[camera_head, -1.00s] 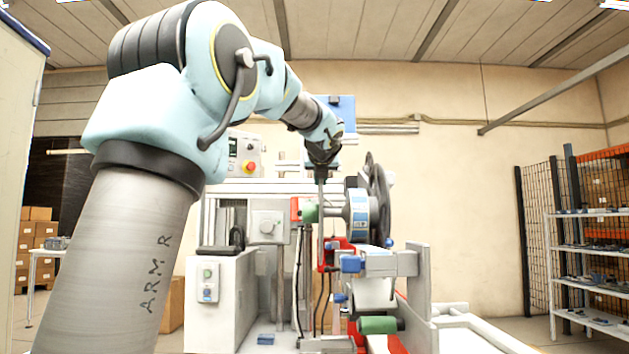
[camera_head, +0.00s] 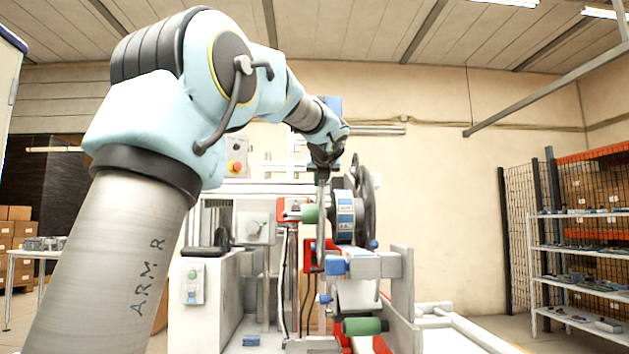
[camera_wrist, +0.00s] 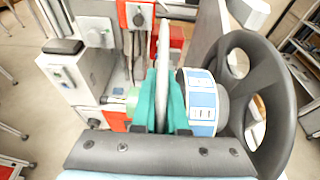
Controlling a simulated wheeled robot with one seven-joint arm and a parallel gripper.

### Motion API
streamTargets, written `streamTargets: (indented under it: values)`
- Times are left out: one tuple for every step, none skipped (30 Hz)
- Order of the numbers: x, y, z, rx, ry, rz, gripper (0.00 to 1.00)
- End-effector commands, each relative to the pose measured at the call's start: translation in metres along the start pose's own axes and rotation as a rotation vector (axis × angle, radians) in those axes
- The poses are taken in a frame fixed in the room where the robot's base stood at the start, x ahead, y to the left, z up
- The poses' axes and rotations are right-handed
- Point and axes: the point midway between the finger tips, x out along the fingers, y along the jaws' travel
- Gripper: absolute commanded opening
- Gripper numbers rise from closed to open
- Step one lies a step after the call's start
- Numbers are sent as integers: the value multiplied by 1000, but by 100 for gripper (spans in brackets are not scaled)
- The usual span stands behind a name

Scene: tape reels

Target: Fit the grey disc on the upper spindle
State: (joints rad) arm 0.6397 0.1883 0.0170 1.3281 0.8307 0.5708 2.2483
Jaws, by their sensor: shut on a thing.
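My gripper (camera_wrist: 161,106) has teal fingers shut on the grey disc (camera_wrist: 164,70), which stands on edge between them. In the head view the disc (camera_head: 321,232) is a thin upright grey strip hanging below my gripper (camera_head: 323,180). A green cylinder (camera_head: 310,213), apparently at the upper spindle, lies just left of the disc; in the wrist view it (camera_wrist: 132,97) is beside the left finger. A drum with a blue and white label (camera_head: 345,216) is close on the disc's right. The disc's centre is hidden, so I cannot tell whether it is around the spindle.
A large dark spoked wheel (camera_wrist: 262,100) stands right of the drum. A lower green roller (camera_head: 362,326) and a blue block (camera_head: 335,266) are below. A red-and-white block (camera_head: 290,210) is left of the green cylinder. A white cabinet (camera_head: 215,300) stands at left.

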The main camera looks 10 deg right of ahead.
Motion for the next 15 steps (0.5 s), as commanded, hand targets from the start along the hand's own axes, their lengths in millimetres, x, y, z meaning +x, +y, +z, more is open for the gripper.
streamTargets:
  values:
    - [-1,-1,2,0,-3,0,0]
    - [-1,-2,2,0,-3,0,0]
    - [-1,-2,2,0,-3,0,0]
    - [-1,-2,1,0,-3,0,0]
    - [-1,-2,1,0,-3,0,0]
    - [-1,-2,1,0,-3,0,0]
    - [-1,-2,1,0,-3,0,0]
    - [-1,-2,1,0,-3,0,0]
    - [-1,-2,1,0,-3,0,0]
    - [-1,-2,1,0,-3,0,0]
    - [-1,-2,1,0,-3,0,0]
    - [-1,-2,2,0,-3,0,0]
    - [-1,-3,2,0,-2,0,0]
    - [-1,-3,2,0,-2,0,0]
    - [-1,-4,2,0,-2,-1,0]
